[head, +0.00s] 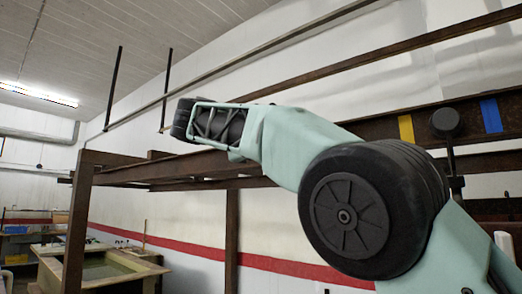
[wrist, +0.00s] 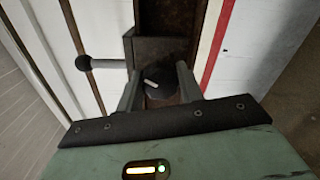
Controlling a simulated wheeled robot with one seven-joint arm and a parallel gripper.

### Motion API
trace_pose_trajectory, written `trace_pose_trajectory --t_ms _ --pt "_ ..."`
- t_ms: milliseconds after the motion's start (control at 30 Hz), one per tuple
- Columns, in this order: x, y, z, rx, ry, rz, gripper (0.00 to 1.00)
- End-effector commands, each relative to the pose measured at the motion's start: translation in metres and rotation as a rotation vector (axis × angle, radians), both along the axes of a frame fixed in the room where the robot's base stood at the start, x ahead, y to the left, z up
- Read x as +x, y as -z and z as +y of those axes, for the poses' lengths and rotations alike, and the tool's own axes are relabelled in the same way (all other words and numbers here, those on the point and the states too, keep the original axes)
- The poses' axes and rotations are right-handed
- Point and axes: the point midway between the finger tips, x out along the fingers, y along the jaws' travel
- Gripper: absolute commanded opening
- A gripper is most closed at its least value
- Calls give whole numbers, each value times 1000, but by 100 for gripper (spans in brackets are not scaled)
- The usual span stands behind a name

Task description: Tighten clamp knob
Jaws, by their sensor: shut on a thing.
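The clamp knob (wrist: 157,88) is dark and round with a pale pointer mark, and shows in the middle of the wrist view. My gripper (wrist: 157,80) has one finger on each side of the knob and is shut on it. Behind the knob is the dark clamp body (wrist: 152,48), set against a rusty brown rail (wrist: 170,14). A short lever with a black ball end (wrist: 83,63) sticks out to the left of the clamp. In the head view my arm crosses the middle, and I cannot make out the gripper or the held knob.
A rusty beam in the head view bears a yellow mark (head: 406,129), a blue mark (head: 491,115) and a dark round piece (head: 446,122) between them. A rusty frame post (head: 76,235) stands left. A tank (head: 100,267) is at the lower left.

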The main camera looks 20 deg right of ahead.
Motion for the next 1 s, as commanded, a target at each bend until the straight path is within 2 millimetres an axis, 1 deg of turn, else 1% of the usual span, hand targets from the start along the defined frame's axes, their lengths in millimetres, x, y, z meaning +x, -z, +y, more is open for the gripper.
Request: trace_pose_trajectory --t_ms 33,600,800,1000 --pt "0 3 1 25 -1 -36 14" --pt "0 4 1 304 0 -452 14" --pt "1 4 1 367 0 -545 14" --pt "1 4 1 402 1 -598 14"
